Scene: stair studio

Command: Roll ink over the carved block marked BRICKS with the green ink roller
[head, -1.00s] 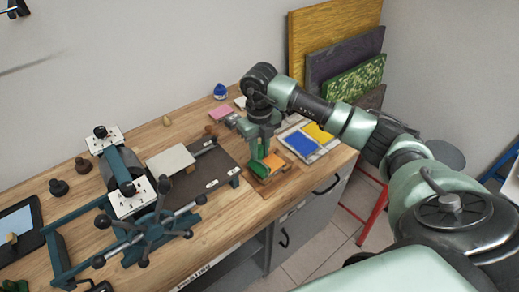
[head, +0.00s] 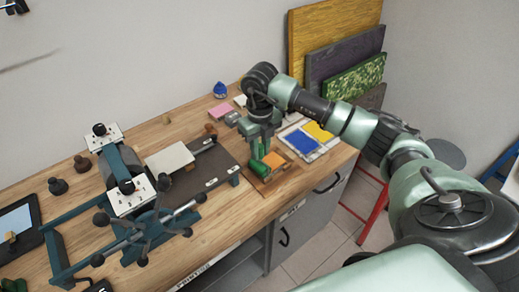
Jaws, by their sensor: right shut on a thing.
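An orange-topped block (head: 281,157) lies on a small wooden board (head: 261,172) near the front right of the bench. No lettering is readable on it, so I cannot confirm the BRICKS mark. My right gripper (head: 261,147) points down above the board's left side, shut on the green ink roller (head: 273,160). The roller is at the block's left edge and hides part of it. I cannot tell whether it touches the top. My left gripper is not in view.
Blue (head: 303,144) and yellow (head: 319,131) slabs lie close on the right. A press (head: 125,180) with a spoked wheel fills the left. A pink pad (head: 221,110) and a blue bottle (head: 220,90) stand behind. The bench's front edge is near the board.

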